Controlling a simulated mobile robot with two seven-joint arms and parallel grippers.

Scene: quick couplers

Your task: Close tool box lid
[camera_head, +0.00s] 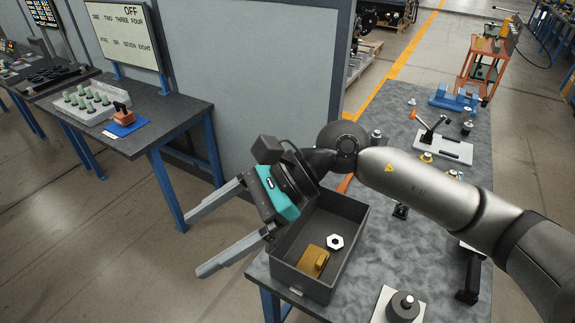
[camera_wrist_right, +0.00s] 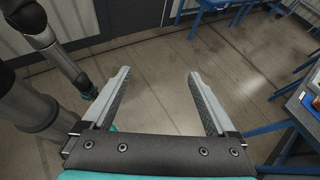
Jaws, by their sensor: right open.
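The dark grey tool box (camera_head: 347,206) stands on the near left end of the workbench. Its top is uncovered. A white hex nut (camera_head: 335,242) and a brass-coloured part (camera_head: 313,261) lie inside. I cannot make out the lid. My right gripper (camera_head: 198,245) is above and left of the box, with its body over the box's left side. Its fingers point left past the bench edge, wide apart and empty. In the right wrist view, only floor shows between the fingers (camera_wrist_right: 160,88). My left gripper's fingers do not show.
The grey workbench (camera_head: 395,240) carries a clamp on a white plate (camera_head: 443,147), a blue fixture (camera_head: 454,98) and a dark knob on a white plate (camera_head: 402,307). A grey partition (camera_head: 255,75) rises behind. Another table (camera_head: 170,112) stands at left. Open floor lies between.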

